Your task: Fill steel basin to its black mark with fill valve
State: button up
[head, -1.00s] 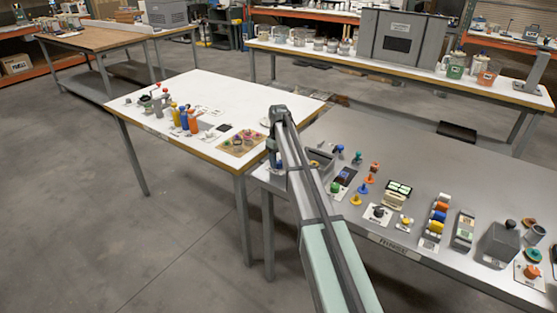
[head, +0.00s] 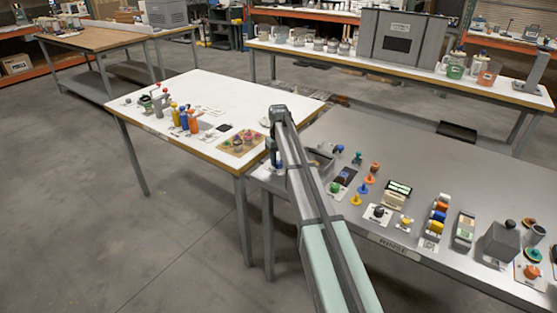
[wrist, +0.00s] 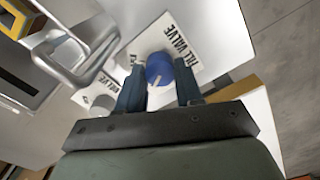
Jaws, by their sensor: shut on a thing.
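In the wrist view, a round blue knob (wrist: 159,69) with a white pointer stands on a white plate marked FILL VALVE (wrist: 182,47). My gripper (wrist: 160,82) has its two dark fingers on either side of the knob and is shut on it. A grey metal spout-like pipe (wrist: 72,62) curves beside the plate. What seems to be the steel basin (head: 322,160) shows in the head view on the grey bench, partly behind my arm. I cannot make out its black mark or the water level. My arm hides the knob in the head view.
Several coloured knobs and small devices, among them a lit display (head: 399,188), stand along the grey bench (head: 440,185) to the right. A white-topped table (head: 225,95) with bottles stands to the left. The bench's back part is mostly clear.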

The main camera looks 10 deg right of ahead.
aim_at(279, 162)
jog(key=shift+m, duration=0.4)
jog(key=o, duration=1)
jog(key=shift+o, duration=0.2)
notch_tip(279, 162, up, 14)
jog(key=shift+f, duration=0.1)
